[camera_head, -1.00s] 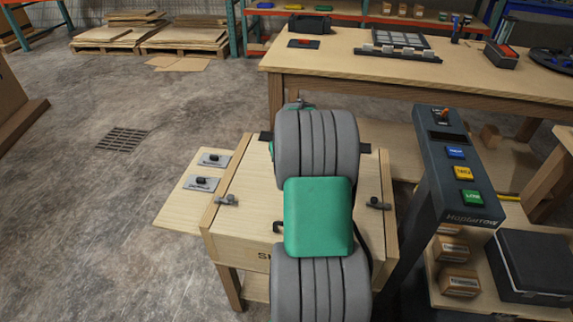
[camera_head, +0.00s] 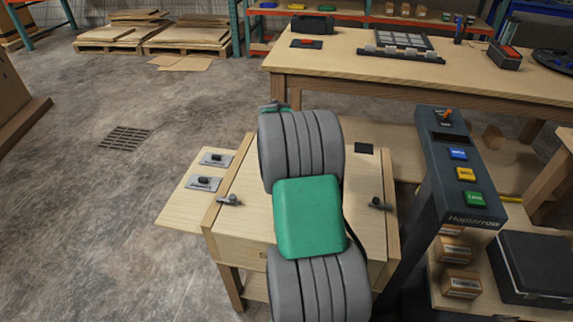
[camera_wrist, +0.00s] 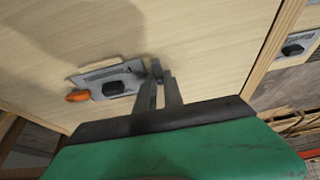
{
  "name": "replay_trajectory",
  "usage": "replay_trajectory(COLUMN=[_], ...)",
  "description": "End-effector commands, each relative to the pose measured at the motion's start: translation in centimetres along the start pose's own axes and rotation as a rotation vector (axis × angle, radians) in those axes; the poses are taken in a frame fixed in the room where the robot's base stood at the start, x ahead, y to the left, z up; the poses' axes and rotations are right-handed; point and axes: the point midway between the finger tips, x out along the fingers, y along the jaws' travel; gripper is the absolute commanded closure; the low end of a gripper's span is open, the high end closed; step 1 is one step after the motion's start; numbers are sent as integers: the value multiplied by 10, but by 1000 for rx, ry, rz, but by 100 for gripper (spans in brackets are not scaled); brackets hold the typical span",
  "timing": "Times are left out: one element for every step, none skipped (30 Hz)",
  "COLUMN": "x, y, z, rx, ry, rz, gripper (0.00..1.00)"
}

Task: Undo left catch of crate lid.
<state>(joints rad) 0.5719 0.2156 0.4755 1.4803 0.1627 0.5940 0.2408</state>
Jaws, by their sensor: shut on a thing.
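The wooden crate (camera_head: 250,190) stands in front of me. Its lid shows a small grey left fitting with a dark knob (camera_head: 229,200) and a similar right one (camera_head: 378,204). In the head view my arm covers the middle of the lid and hides my fingers. In the wrist view a grey metal catch (camera_wrist: 105,78) with an orange tip sits on pale wood. My gripper (camera_wrist: 159,82) is at its right end, its fingers shut on a narrow dark grey piece there. I cannot tell which side of the crate this catch is on.
A side board with two switch plates (camera_head: 204,184) sits left of the crate. A dark button console (camera_head: 460,170) stands close on the right. A workbench (camera_head: 350,62) is behind.

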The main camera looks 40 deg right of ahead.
Motion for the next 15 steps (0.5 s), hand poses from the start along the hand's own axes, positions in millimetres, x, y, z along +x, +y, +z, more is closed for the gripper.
replay_trajectory(x=[0,0,0,0,0,0,0,0,0,0,0,0,0,0,0], y=[0,0,0,0,0,0,0,0,0,0,0,0,0,0,0], z=[0,0,0,0,0,0,0,0,0,0,0,0,0,0,0], rx=[1,1,1,1,1,1,1,1,1,1,0,0,0,0,0], ry=[1,1,1,1,1,1,1,1,1,1,1,1,1,1,0], rz=[0,0,0,-1,-1,-1,-1,-1,-1,-1,-1,-1,-1,-1,-1], gripper=[100,100,100,100,100,100,87,85,82,79,77,74,71,69,66])
